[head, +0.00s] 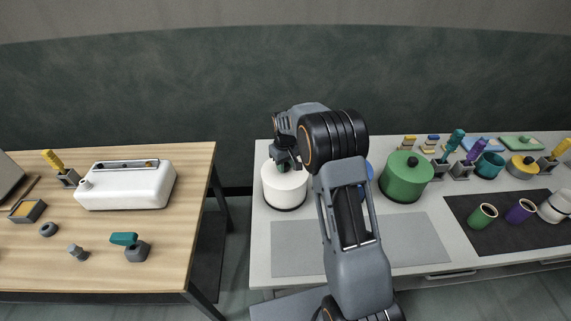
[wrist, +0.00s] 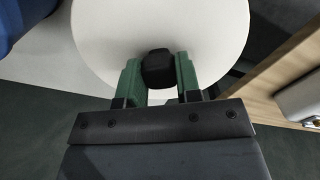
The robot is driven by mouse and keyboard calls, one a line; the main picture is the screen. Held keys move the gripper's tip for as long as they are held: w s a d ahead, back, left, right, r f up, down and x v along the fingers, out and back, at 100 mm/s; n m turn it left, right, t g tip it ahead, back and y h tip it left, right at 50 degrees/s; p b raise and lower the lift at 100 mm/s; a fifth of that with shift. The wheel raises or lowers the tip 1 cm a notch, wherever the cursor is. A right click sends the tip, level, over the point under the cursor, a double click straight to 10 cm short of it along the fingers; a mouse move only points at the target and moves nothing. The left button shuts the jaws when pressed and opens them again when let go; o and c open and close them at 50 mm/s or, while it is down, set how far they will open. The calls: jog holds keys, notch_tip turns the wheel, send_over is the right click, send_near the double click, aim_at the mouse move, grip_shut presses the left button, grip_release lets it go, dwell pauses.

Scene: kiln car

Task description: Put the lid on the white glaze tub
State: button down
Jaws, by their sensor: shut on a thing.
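The white glaze tub (head: 285,190) stands near the left end of the light grey table, upright. A white round lid (wrist: 105,35) with a black knob (wrist: 158,69) fills the top of the wrist view. My gripper (wrist: 158,75) is shut on the knob, with one green finger on each side. In the head view my gripper (head: 285,164) is directly over the tub's top. The lid's edge against the tub's rim is too small to make out, so I cannot tell if the lid is fully seated.
A green lidded tub (head: 405,180) stands to the right of my arm. A blue tub is mostly hidden behind my arm. A grey mat (head: 290,249) lies in front, bare. A wooden table (head: 100,240) stands left across a gap. Cups (head: 482,216) stand on a dark mat at right.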

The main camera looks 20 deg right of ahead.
jog(key=c, duration=0.7)
grip_release()
jog(key=shift+c, duration=0.2)
jog(key=shift+r, duration=0.15)
jog(key=shift+r+p, duration=2.5)
jog(key=shift+r, duration=1.35)
